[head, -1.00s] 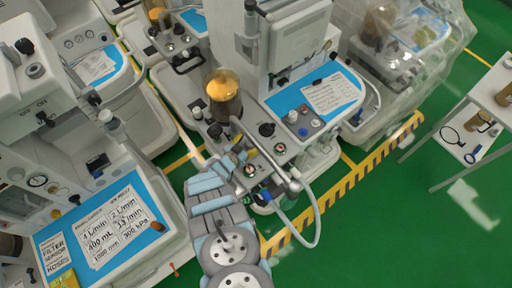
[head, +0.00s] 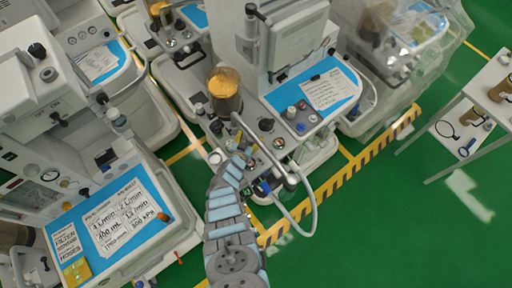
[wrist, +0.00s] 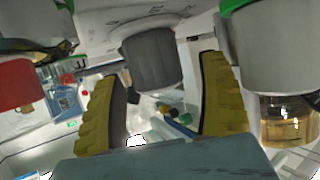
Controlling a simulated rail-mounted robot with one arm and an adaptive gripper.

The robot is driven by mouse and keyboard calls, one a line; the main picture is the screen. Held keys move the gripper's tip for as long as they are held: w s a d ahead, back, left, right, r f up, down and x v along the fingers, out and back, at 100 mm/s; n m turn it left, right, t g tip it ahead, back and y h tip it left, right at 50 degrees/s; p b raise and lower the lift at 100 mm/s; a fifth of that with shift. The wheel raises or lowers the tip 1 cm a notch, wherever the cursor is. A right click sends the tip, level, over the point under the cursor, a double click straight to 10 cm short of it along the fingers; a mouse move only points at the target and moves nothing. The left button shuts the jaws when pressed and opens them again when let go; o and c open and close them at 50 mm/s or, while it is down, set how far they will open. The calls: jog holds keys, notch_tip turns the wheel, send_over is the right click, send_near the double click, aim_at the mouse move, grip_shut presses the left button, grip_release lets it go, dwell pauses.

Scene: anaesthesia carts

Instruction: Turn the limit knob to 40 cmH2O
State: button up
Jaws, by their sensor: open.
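In the wrist view a dark grey ribbed knob (wrist: 152,62) sits on a pale housing with printed marks. The marks are too small to read, so the knob's setting cannot be told. My gripper (wrist: 162,78) is open, with one yellow finger to the left of the knob and one to the right. Gaps show beside both fingers, and the knob looks untouched. In the head view my gripper (head: 246,152) is at the middle cart's valve block (head: 264,140). There the knob cannot be made out behind my arm.
A yellow-topped canister (head: 224,92) stands just behind my gripper. A grey hose (head: 300,225) loops at the cart's front right. In the wrist view a red part (wrist: 15,84) is at left and a grey cylinder (wrist: 268,50) close at right. Green floor is clear at front right.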

jog(key=shift+d+n+t+y, duration=0.1)
jog(key=shift+n+t+y, duration=0.2)
jog(key=shift+n+y, duration=0.15)
jog(key=shift+s, duration=0.1)
jog(key=shift+n+y, duration=0.35)
jog(key=shift+y, duration=0.1)
jog(key=shift+n+t+y+b, duration=0.3)
jog(key=shift+n+y, duration=0.1)
